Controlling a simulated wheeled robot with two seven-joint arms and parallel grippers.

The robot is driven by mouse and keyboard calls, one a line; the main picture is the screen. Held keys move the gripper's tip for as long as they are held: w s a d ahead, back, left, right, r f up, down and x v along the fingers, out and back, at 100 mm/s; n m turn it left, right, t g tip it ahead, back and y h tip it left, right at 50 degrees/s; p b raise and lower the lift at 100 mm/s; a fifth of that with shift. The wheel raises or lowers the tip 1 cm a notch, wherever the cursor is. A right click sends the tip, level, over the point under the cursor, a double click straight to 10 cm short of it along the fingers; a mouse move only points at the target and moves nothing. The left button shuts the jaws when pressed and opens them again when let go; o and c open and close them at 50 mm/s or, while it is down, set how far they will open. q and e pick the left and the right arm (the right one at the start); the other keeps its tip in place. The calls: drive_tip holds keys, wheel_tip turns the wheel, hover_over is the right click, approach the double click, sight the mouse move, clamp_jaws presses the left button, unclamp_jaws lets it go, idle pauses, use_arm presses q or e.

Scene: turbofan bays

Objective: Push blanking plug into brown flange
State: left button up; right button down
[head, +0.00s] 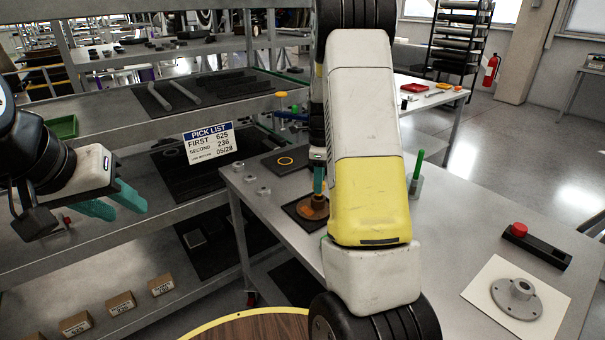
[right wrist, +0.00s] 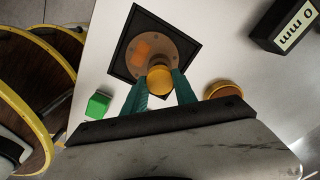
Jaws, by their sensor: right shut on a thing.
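The brown flange (head: 313,207) lies on a black square mat (head: 292,209) on the grey table; the right wrist view shows its round plate (right wrist: 180,45). My right gripper (head: 319,178) points down over the flange. In the right wrist view its teal fingers are shut on a yellow round blanking plug (right wrist: 160,80). The plug overlaps the flange's near edge in that view; I cannot tell whether they touch. An orange patch (right wrist: 140,48) shows on the flange. My left gripper (head: 115,203) is open and empty, by the shelf at the left.
A grey flange (head: 518,293) on white paper and a black block with a red button (head: 536,245) are at the table's right. A green-handled item (head: 416,175) stands beside my right arm. A pick list sign (head: 210,143) hangs on the shelf. The table between is mostly clear.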

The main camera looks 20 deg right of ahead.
drive_tip(key=shift+f, duration=1.5)
idle(0.9)
drive_tip(key=c, duration=0.5)
unclamp_jaws()
drive_tip(key=shift+r, duration=3.55)
